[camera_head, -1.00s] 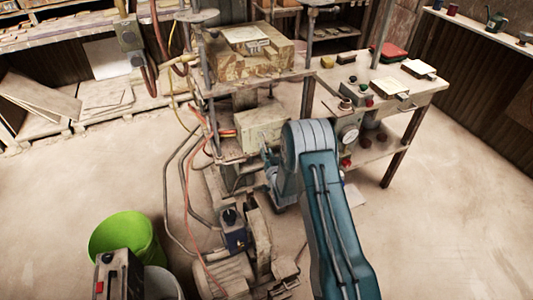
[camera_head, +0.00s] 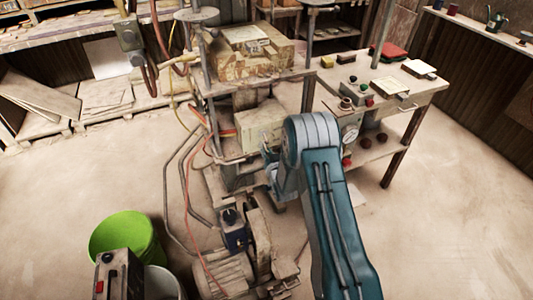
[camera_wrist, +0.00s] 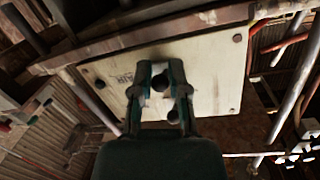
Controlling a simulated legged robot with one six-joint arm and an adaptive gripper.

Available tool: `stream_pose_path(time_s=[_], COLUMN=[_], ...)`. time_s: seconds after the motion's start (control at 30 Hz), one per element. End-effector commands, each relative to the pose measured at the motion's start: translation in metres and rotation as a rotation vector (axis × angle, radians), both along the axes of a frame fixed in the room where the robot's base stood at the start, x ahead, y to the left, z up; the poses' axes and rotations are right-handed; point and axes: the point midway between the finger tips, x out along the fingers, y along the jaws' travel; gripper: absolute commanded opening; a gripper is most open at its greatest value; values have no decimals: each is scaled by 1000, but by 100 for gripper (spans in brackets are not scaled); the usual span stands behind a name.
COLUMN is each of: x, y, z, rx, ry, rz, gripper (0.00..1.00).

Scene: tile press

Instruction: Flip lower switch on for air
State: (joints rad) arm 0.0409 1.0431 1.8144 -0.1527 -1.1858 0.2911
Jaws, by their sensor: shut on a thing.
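A cream switch panel (camera_wrist: 215,75) fills the middle of the wrist view, with screws at its corners and small dark lettering beside my fingers. It is also the pale box (camera_head: 258,130) on the press in the head view. My gripper (camera_wrist: 163,88) is against the panel face, its two fingers closed around a small dark switch (camera_wrist: 160,83). A second dark part shows lower between the fingers. The fingers hide much of the switch, so its on or off position cannot be told. In the head view my arm hides the fingertips.
The press frame and red and grey hoses (camera_head: 187,190) surround the panel. A motor (camera_head: 225,270) sits below it, with a green bucket (camera_head: 125,236) to the left. A side table (camera_head: 425,85) with a gauge and buttons stands at right. Floor is open further right.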

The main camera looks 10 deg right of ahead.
Motion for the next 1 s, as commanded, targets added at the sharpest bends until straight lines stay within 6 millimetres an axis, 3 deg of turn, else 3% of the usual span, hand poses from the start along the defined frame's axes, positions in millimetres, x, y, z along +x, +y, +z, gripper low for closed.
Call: stream_pose_path(time_s=[0.6, 1.0], x=[1, 3], y=[0, 0], z=[22, 27], rx=[-92, -122], ry=[444, 603], rz=[0, 0], gripper=[0, 0])
